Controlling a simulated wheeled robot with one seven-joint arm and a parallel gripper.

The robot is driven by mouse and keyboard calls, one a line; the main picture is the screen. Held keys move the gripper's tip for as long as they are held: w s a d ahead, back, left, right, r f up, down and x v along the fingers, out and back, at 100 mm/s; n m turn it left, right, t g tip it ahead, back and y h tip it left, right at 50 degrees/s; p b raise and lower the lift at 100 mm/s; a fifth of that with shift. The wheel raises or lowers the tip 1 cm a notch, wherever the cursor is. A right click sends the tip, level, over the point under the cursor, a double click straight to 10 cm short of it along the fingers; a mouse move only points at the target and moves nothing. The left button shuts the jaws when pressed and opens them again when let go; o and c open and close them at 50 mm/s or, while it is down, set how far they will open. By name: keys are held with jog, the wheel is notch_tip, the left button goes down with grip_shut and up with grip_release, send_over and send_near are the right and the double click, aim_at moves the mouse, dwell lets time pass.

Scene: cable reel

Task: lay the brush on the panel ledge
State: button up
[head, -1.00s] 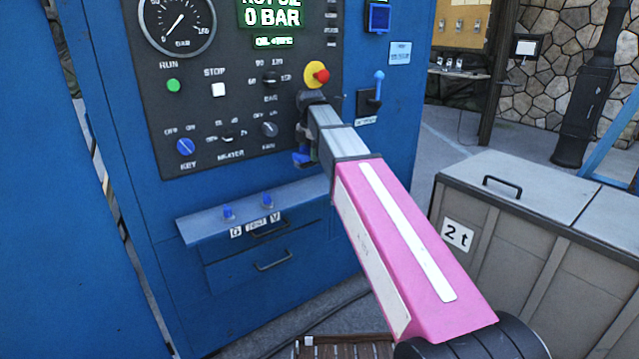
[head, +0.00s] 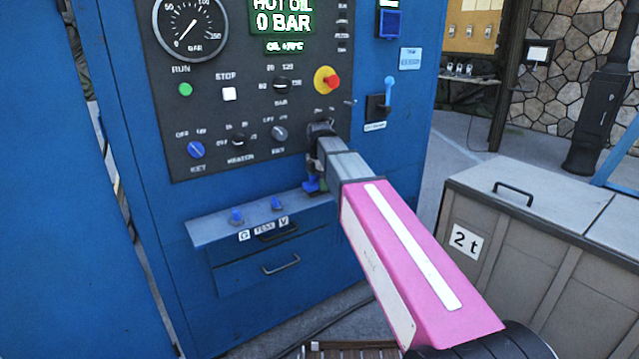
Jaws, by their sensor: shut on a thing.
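The blue panel's ledge (head: 208,232) is a narrow sloping-looking shelf below the black control panel, with two blue knobs and small labels on it. My gripper (head: 316,172) is at the far end of my pink arm, in front of the panel's lower right corner, just above the right end of the ledge. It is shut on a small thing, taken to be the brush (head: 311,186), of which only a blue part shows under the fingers. My wrist hides most of it. I cannot tell whether it touches the ledge.
The control panel (head: 235,110) has a red stop button (head: 332,82) and a blue-handled lever (head: 389,90) right of it. Drawers with handles lie under the ledge. A grey bin (head: 500,215) marked "2 t" stands at the right. The ledge's left end is clear.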

jog(key=shift+f, duration=0.25)
jog(key=o, duration=0.9)
notch_tip(320, 180, up, 12)
jog(key=shift+r, duration=0.1)
dwell(0.3)
